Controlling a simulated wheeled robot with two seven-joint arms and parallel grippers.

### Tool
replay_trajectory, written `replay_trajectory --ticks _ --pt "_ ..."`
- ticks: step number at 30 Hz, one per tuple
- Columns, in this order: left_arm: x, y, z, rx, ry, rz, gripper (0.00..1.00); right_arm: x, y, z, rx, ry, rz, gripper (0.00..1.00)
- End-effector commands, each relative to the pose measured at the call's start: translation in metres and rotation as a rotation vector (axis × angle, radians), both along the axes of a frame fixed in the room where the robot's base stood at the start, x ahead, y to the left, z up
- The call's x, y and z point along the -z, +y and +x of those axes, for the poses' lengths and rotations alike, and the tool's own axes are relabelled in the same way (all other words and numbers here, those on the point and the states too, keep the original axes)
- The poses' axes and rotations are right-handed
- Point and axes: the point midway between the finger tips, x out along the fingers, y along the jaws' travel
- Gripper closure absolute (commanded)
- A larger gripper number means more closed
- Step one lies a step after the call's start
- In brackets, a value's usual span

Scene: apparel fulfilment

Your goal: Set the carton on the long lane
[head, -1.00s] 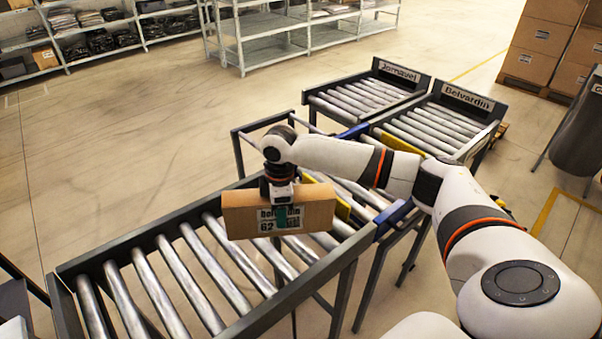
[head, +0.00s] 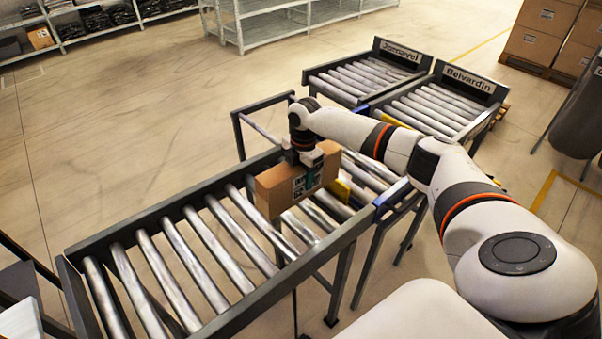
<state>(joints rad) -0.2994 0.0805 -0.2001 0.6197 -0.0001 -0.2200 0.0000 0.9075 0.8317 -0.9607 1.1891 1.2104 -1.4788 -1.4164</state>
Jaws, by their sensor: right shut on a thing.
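A brown carton (head: 276,196) with a white and green label hangs from my right gripper (head: 302,168) in the head view. The gripper is shut on its upper part. The carton is over the far right end of the long roller lane (head: 165,233), turned at an angle to the rollers. I cannot tell whether its bottom touches them. My left gripper is not in the view.
Two short roller lanes, signed Jornavel (head: 400,53) and Belvardin (head: 469,78), stand beyond a yellow and blue junction. Stacked cartons (head: 545,30) stand at the back right. The long lane's near left rollers are bare.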

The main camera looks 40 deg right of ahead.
Motion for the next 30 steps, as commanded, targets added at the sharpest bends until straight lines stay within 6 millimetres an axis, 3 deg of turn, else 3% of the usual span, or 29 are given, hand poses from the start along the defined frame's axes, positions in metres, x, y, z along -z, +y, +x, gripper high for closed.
replay_trajectory --ticks 9,21,30 --pt "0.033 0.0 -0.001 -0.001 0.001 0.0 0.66 0.033 0.002 0.001 0.001 -0.004 0.0 0.86" --pt "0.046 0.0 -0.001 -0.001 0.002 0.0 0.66 0.067 0.005 0.001 0.0 -0.003 0.001 0.86" --pt "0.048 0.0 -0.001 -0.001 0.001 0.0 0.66 0.073 0.005 0.001 0.001 -0.003 0.001 0.86"
